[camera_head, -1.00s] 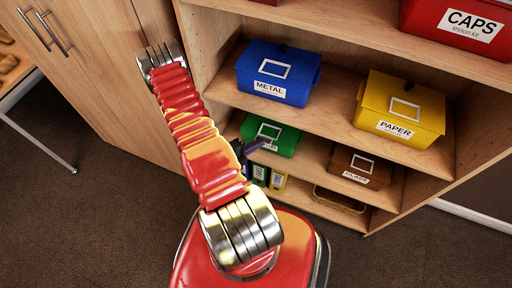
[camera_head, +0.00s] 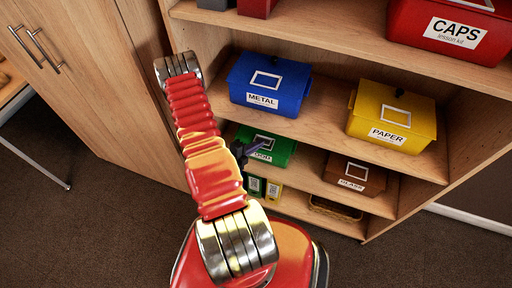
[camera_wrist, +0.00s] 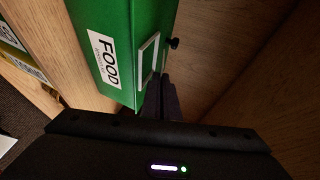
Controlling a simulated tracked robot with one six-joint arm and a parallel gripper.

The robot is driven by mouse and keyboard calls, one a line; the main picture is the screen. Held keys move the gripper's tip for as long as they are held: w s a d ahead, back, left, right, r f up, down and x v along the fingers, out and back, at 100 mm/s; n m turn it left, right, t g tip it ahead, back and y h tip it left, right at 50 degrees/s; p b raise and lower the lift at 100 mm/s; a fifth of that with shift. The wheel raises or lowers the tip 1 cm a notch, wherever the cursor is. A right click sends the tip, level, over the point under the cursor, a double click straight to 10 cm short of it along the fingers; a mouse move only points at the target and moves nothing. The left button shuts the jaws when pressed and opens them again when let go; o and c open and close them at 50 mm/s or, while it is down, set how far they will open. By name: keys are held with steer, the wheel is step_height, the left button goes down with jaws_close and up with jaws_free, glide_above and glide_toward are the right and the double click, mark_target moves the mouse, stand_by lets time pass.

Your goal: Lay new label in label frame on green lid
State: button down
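The green box (camera_head: 284,154) stands on a lower shelf compartment, with its lid up and a white label frame (camera_head: 262,139) on the lid. In the wrist view, the green box (camera_wrist: 125,25) shows its FOOD sign, the label frame (camera_wrist: 148,60) and a dark knob. My gripper (camera_head: 258,147) is at the lid, its dark fingers (camera_wrist: 160,98) close together beside the near end of the frame. I cannot tell whether they touch it. No separate new label can be made out; anything between the fingers is hidden.
A blue METAL box (camera_head: 268,84) and a yellow PAPER box (camera_head: 393,116) stand on the shelf above. A brown GLASS box (camera_head: 355,174) is right of the green one. A red CAPS box (camera_head: 452,27) is higher. Shelf boards and walls (camera_wrist: 230,50) enclose the gripper closely.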

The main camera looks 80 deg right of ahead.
steer(key=shift+s+d+f, duration=0.1)
steer(key=shift+d+f, duration=0.25)
steer(key=shift+f, duration=0.2)
steer(key=shift+d+f, duration=0.3)
steer(key=shift+f, duration=0.2)
steer(key=c, duration=2.4)
jaws_free()
steer(key=shift+c, duration=0.2)
steer(key=o, duration=0.5)
steer(key=shift+f, duration=0.15)
steer(key=shift+c, duration=0.2)
steer(key=shift+a, duration=0.1)
steer(key=shift+v, duration=2.45)
steer(key=shift+r, duration=0.2)
